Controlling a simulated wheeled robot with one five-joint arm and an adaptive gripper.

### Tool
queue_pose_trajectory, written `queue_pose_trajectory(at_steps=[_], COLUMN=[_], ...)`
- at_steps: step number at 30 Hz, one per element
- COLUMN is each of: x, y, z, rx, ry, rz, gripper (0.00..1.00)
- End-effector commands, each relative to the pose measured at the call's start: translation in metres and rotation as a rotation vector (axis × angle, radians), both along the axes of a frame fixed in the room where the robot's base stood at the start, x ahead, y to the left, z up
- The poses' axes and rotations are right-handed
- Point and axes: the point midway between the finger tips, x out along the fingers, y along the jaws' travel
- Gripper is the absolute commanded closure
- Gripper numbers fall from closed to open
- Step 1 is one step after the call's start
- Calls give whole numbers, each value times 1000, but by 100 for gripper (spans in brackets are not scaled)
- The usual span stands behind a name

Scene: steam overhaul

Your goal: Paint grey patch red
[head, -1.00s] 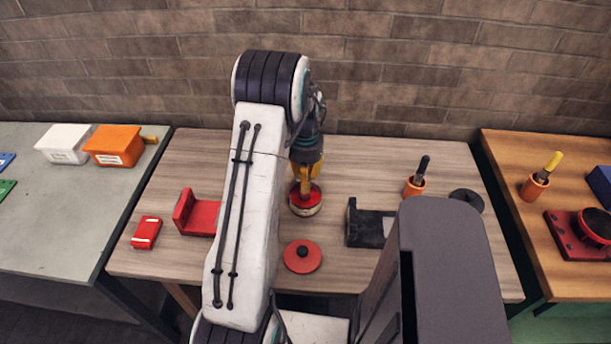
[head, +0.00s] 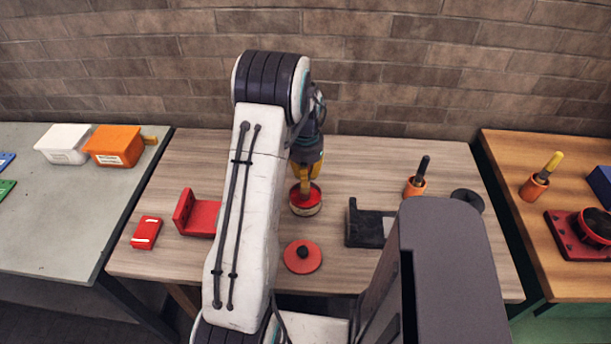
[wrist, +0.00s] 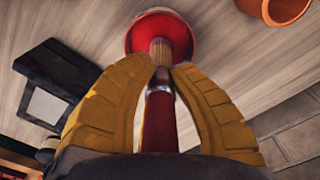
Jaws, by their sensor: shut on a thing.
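My gripper (wrist: 165,75) has yellow fingers, shut on a paintbrush (wrist: 161,115) with a dark red handle, a metal ferrule and tan bristles. In the head view my gripper (head: 305,182) is above the red paint pot (head: 305,207), partly hidden by my arm. In the wrist view the bristles point into the red pot (wrist: 180,22); whether they touch the paint is unclear. A black L-shaped block (head: 362,226) stands right of the pot. Its grey patch (head: 388,226) is on the flat part, and also shows in the wrist view (wrist: 46,106).
A red lid (head: 302,257) lies in front of the pot. A red L-shaped block (head: 198,215) and a red box (head: 146,232) are left. An orange cup (head: 413,188) with a black-handled brush and a dark lid (head: 467,199) are right. The brick wall is behind.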

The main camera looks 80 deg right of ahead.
Motion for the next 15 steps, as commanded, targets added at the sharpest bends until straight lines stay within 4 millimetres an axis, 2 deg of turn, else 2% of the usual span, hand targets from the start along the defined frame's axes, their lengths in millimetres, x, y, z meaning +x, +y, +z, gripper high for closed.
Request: queue_pose_trajectory(at_steps=[15], x=[0], y=[0], z=[33], rx=[-1], ry=[0], rz=[0], gripper=[100])
